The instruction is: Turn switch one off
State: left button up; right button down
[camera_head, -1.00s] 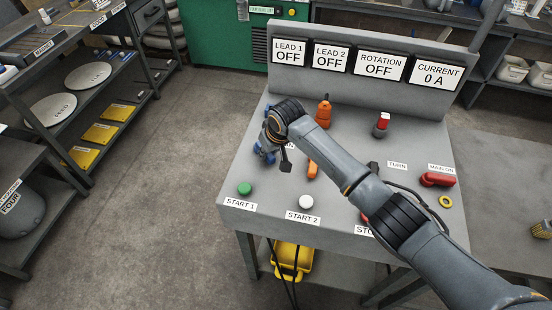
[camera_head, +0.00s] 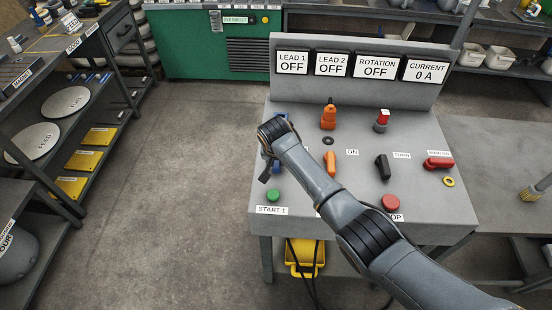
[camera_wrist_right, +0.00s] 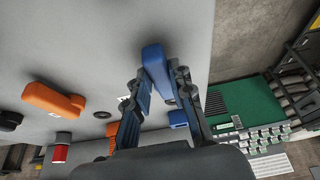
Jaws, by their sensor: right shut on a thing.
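A blue switch handle (camera_wrist_right: 156,66) on the grey console (camera_wrist_right: 110,35) is between the two fingers of my right gripper (camera_wrist_right: 154,82) in the right wrist view. The fingers are shut on it. In the head view my right gripper (camera_head: 268,165) is at the console's left side, mostly hidden behind my own wrist. No label for switch one is readable. An orange switch (camera_head: 329,163) and a black switch (camera_head: 382,167) are to its right. The LEAD 1 display (camera_head: 292,64) reads OFF. My left gripper is not in view.
A green button (camera_head: 273,195) and a red button (camera_head: 390,202) are at the console's front. Orange (camera_head: 329,117) and red-topped (camera_head: 382,120) parts stand behind. A blue part (camera_wrist_right: 178,118) is close to my right gripper. The floor left of the console is clear.

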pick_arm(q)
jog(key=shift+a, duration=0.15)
pick_arm(e)
jog(key=shift+a+r+m, duration=0.1)
jog(key=shift+a+m, duration=0.1)
jog(key=shift+m, duration=0.1)
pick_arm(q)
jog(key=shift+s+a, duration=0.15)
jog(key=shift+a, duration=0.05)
pick_arm(e)
jog(key=c, duration=1.2)
grip_release()
jog(key=shift+w, duration=0.1)
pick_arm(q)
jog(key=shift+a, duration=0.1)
pick_arm(e)
jog(key=shift+o, duration=0.2)
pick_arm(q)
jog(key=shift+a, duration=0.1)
pick_arm(e)
jog(key=shift+s+r, duration=0.25)
jog(key=shift+r, duration=0.25)
jog(key=v, duration=1)
jog(key=shift+s+r, duration=0.2)
jog(key=shift+r, duration=0.1)
